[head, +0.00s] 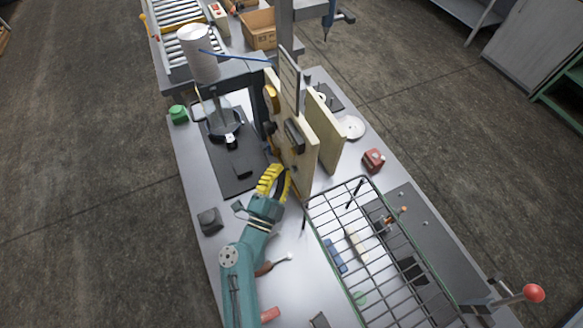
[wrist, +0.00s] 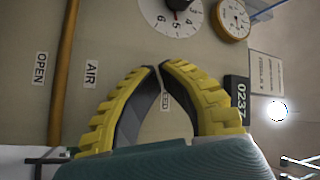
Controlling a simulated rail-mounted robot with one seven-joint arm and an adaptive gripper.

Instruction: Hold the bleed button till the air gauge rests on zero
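My gripper (wrist: 159,68) has yellow ribbed fingers with their tips together, and nothing shows held between them. It is in front of an upright cream panel (wrist: 110,35); I cannot tell whether the tips touch it. In the head view my gripper (head: 283,172) is at the panel's (head: 303,160) near lower end. A gold-rimmed gauge (wrist: 232,18) is at upper right in the wrist view; its reading is too small to tell. A white numbered dial (wrist: 172,18) is cut off by the top edge. A small label (wrist: 165,101) shows between the fingers. I cannot make out the bleed button.
An orange-brown pipe (wrist: 62,70) runs beside the AIR label (wrist: 91,74) and OPEN label (wrist: 40,68). A black 0237 plate (wrist: 239,91) is right of the fingers. A wire basket (head: 335,210) stands right of my arm, and a dark block (head: 210,220) lies left.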

